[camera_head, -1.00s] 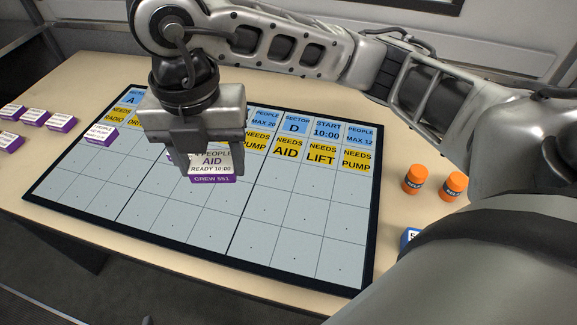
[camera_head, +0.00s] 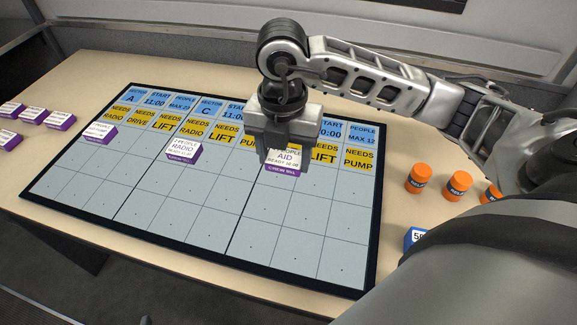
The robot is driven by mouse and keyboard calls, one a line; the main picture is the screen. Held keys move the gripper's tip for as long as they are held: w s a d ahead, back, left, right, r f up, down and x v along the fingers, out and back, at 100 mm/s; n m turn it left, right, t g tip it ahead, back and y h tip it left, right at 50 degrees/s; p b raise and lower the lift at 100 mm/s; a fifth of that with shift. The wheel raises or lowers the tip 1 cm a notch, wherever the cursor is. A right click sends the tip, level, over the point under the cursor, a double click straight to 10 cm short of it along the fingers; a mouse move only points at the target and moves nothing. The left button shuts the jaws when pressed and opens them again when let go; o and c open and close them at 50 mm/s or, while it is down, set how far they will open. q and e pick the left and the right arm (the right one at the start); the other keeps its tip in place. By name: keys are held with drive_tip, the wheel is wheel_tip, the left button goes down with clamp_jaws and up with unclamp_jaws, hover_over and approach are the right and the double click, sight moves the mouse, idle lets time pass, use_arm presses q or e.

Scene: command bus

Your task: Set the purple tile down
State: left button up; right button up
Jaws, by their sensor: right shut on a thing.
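The purple tile (camera_head: 283,168), with a white top reading "PEOPLE AID", is between the fingers of my right gripper (camera_head: 285,160), which is shut on it. It appears over the sector D part of the grey board (camera_head: 206,222), just below the yellow label row, where the AID label is hidden by my gripper. I cannot tell whether the tile touches the board. My left gripper is not in view.
Purple tiles lie on the board under the RADIO labels, one in sector A (camera_head: 98,133) and one in sector C (camera_head: 184,151). Several more lie at the table's left edge (camera_head: 33,116). Orange cylinders (camera_head: 419,179) and a blue item (camera_head: 416,237) stand right of the board. The board's lower rows are clear.

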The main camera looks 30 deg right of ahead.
sight(289, 156)
drive_tip(key=f, duration=0.2)
drive_tip(key=d+f, duration=0.1)
drive_tip(key=shift+f, duration=0.65)
drive_tip(key=shift+f, duration=0.2)
drive_tip(key=o, duration=1)
drive_tip(key=shift+r, duration=0.1)
wheel_tip(289, 156, up, 12)
drive_tip(key=shift+r+p, duration=0.15)
drive_tip(key=shift+p, duration=0.3)
